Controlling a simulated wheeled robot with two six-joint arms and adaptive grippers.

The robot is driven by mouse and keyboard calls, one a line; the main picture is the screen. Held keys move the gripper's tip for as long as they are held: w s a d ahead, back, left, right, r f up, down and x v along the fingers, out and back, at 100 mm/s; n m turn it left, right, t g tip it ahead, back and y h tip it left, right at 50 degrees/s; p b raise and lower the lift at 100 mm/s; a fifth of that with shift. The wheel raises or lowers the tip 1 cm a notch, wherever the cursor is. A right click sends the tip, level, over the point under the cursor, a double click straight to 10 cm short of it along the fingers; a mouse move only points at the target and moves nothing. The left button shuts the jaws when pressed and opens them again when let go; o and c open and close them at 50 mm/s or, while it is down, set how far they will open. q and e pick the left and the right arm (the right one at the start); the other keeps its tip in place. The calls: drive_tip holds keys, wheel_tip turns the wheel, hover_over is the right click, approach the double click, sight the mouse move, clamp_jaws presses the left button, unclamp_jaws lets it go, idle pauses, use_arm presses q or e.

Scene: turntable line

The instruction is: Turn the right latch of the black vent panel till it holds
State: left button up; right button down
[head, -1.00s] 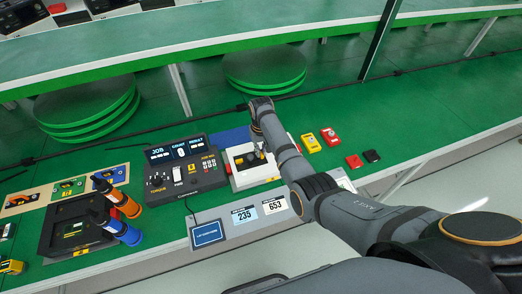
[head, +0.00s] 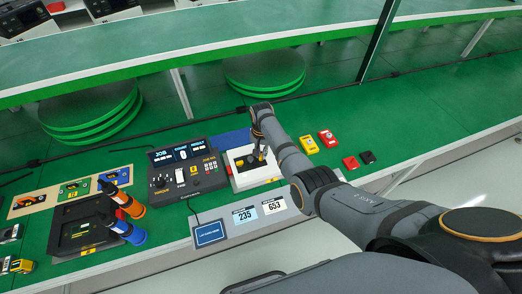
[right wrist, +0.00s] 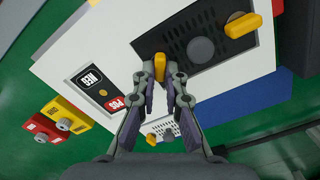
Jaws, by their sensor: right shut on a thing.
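The other yellow latch (right wrist: 160,62), the right one as the head view lies, is between the fingertips of my right gripper (right wrist: 160,76). The fingers are shut on it, and they hide part of it. In the head view the right gripper (head: 262,154) is over the panel (head: 245,160), partly hidden by my arm. My left gripper is not in view.
A black control box (head: 187,170) stands left of the white housing (head: 255,178). Yellow (head: 309,145) and red (head: 328,138) boxes lie to the right. Displays (head: 243,215) are in front. Orange (head: 130,205) and blue-handled tools stand at the left.

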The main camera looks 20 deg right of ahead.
drive_tip(key=m+p, duration=0.1)
drive_tip(key=m, duration=0.4)
drive_tip(key=shift+d+r+m+p, duration=0.1)
drive_tip(key=shift+r+m+p, duration=0.05)
drive_tip(key=shift+m+p, duration=0.2)
drive_tip(key=m+p, duration=0.1)
drive_tip(key=m, duration=0.4)
drive_tip(key=shift+s, duration=0.15)
drive_tip(key=shift+m, duration=0.25)
drive_tip(key=c, duration=1.7)
unclamp_jaws()
wheel_tip(320, 180, up, 12)
drive_tip(key=shift+f, duration=0.1)
